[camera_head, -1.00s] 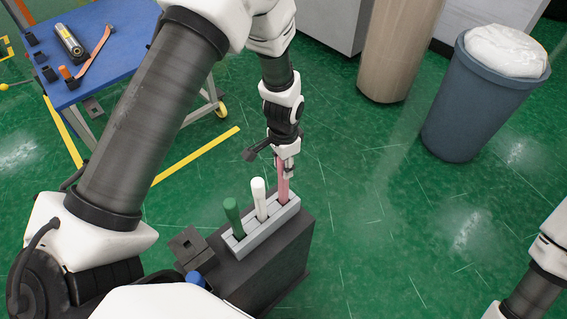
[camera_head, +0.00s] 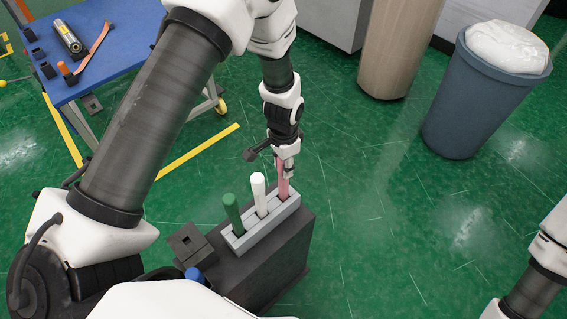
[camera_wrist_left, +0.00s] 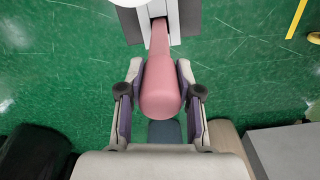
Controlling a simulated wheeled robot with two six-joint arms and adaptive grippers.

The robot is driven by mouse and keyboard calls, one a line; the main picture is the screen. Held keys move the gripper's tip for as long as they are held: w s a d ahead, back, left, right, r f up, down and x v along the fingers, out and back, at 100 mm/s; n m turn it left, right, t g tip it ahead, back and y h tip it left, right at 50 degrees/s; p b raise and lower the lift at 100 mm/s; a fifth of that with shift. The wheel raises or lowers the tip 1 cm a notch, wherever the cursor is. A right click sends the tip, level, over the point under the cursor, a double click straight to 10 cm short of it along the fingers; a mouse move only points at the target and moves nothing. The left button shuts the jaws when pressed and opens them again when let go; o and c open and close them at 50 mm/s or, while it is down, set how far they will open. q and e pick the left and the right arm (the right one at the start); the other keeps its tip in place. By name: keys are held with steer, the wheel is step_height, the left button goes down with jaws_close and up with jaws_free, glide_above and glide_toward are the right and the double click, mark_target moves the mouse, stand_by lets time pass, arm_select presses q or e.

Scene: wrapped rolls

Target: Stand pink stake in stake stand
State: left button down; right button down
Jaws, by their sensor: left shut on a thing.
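The pink stake (camera_head: 283,185) is upright at the right end of the grey stake stand (camera_head: 262,231), its lower end in that end's slot. My left gripper (camera_head: 286,170) is above the stand and shut on the upper part of the stake. In the left wrist view the stake (camera_wrist_left: 160,88) sits between the two fingers (camera_wrist_left: 160,98), its thick rounded end toward the camera and its thin end reaching the stand (camera_wrist_left: 138,28). How deep the stake sits in the slot is hidden. My right gripper is out of view; only part of my right arm shows at the lower right.
A green stake (camera_head: 233,213) and a white stake (camera_head: 259,193) stand in the other slots. The stand rests on a dark block (camera_head: 275,270). A blue table (camera_head: 110,55) with tools is at upper left. A blue-grey bin (camera_head: 478,100) is at upper right. Green floor lies open between.

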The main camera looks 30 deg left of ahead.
arm_select(q)
steer(key=c, duration=0.7)
jaws_free()
step_height(320, 180, up, 12)
